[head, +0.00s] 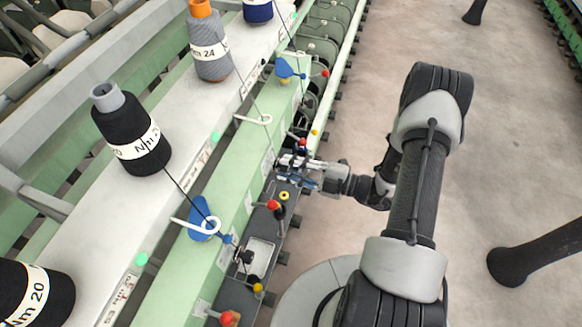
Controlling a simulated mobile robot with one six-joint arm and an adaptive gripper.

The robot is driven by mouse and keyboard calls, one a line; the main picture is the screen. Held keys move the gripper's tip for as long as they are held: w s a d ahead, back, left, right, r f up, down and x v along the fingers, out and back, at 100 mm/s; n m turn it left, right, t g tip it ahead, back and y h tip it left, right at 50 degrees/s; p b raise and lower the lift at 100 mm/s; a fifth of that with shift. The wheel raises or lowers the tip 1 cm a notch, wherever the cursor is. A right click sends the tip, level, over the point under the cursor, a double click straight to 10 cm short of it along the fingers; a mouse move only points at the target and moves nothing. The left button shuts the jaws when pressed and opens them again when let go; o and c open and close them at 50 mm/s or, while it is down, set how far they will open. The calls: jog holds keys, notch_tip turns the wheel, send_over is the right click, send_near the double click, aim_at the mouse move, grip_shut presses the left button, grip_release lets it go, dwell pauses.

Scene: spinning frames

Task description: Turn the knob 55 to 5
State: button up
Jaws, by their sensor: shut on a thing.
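My gripper (292,171) reaches in from the right to the dark control strip (231,296) along the front of the spinning frame. Its fingers are shut on a small part of that strip, which looks like a knob. The fingers hide most of this knob, and I cannot read its marking or tell which way it points. A red-balled lever (273,204) and a yellow knob (284,196) are just below the gripper. Another red ball (304,141) is just above it.
Black yarn cones (128,125) and a grey cone (209,55) stand on the white ledge. Threads run down past white guide hooks (209,224) and a blue paddle (198,216). Another red ball (228,318) is lower down. The floor (510,150) at right is mostly clear.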

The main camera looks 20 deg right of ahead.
jog(key=o, duration=1.1)
jog(key=shift+c, duration=0.2)
jog(key=shift+d, duration=0.1)
jog(key=v, duration=1.2)
